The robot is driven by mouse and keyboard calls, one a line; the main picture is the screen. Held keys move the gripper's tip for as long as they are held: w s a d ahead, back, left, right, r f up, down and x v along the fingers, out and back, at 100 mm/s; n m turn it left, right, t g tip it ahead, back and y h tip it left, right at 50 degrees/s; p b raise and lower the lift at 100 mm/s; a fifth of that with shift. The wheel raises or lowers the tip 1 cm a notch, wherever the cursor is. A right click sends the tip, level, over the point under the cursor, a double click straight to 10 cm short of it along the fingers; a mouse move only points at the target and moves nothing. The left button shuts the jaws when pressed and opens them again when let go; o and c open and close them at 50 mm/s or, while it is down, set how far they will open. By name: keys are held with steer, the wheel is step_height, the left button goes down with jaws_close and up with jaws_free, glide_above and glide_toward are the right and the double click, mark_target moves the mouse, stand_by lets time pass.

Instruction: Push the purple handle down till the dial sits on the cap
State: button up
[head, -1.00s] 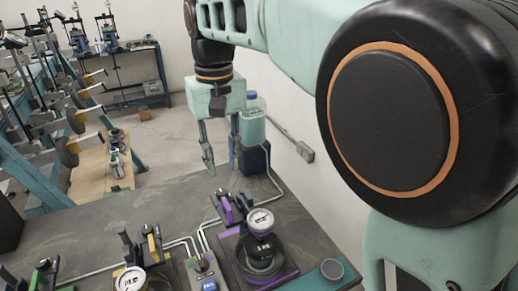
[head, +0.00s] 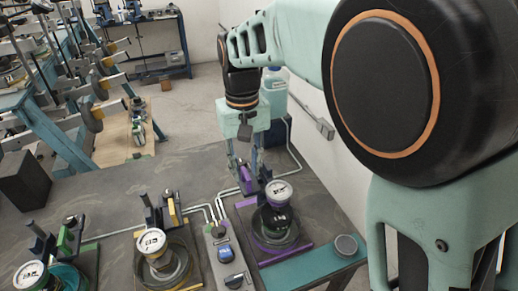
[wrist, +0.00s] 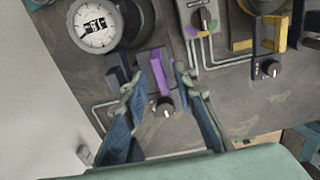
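The purple handle (head: 246,181) stands up at the back of its fixture on the bench. My gripper (head: 249,170) is above and around it, fingers pointing down. In the wrist view the purple handle (wrist: 159,73) shows between the two spread fingertips of my gripper (wrist: 159,78), with a gap on each side. I cannot tell whether either finger touches it. The white-faced dial (head: 278,190) sits in front of the handle, raised over a dark round part where the cap would be; the cap itself is not clear. The dial shows in the wrist view (wrist: 96,24) too.
A yellow-handled fixture with a dial (head: 151,241) and a green-handled one with a dial (head: 30,274) stand to the left. A grey box with a knob (head: 218,231) lies between. Metal pipes run behind. A wall is close on the right.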

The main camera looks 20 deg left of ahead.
steer(key=shift+c, duration=0.2)
jaws_close()
